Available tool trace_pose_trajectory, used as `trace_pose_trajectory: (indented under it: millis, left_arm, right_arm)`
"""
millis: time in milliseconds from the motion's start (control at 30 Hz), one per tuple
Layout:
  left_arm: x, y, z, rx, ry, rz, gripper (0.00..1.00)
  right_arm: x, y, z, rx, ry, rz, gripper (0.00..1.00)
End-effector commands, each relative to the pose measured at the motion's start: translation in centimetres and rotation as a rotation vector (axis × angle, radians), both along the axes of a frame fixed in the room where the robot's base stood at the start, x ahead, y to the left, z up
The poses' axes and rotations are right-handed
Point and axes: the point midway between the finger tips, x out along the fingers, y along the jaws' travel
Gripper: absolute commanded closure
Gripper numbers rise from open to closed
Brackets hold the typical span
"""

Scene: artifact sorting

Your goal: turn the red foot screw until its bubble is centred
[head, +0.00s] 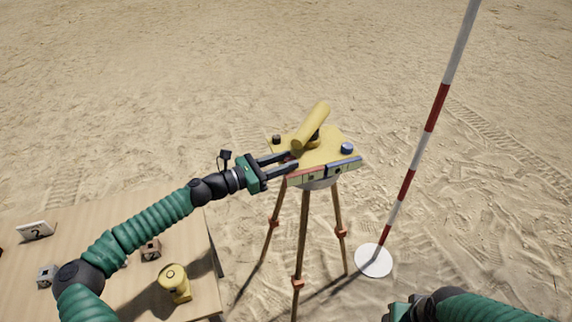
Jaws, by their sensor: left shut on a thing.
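A yellow levelling instrument (325,146) with a tilted yellow telescope tube (311,126) stands on a tripod. My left gripper (290,160) reaches in from the left, its two dark fingers closed at the near left corner of the plate. The red foot screw is there, mostly hidden between the fingertips. A blue foot screw (347,148) is at the right corner and a dark one (276,139) at the far left. Below the plate, a red-marked vial (308,175) and a blue-marked vial (345,166) face me; their bubbles are too small to read. My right gripper (394,312) is only partly in view.
The tripod legs (303,235) spread over sand. A red-and-white pole (424,145) rises from a white disc (374,260) to the right. A wooden table (110,215) at lower left bears a yellow object (174,281), small cubes (151,249) and a question-mark card (35,231).

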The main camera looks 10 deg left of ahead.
Motion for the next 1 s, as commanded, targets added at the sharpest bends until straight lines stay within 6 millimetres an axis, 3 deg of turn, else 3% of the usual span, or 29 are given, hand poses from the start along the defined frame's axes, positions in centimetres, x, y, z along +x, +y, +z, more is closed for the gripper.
trace_pose_trajectory:
  millis: [500, 1000]
  left_arm:
    - [0.63, 0.24, -0.37, 0.010, 0.001, -0.365, 1.00]
    - [0.63, 0.32, -0.36, 0.011, 0.001, -0.446, 1.00]
  right_arm:
    - [0.00, 0.00, -0.11, 0.000, 0.000, 0.000, 0.46]
    - [0.00, 0.00, -0.24, 0.000, 0.000, 0.000, 0.46]
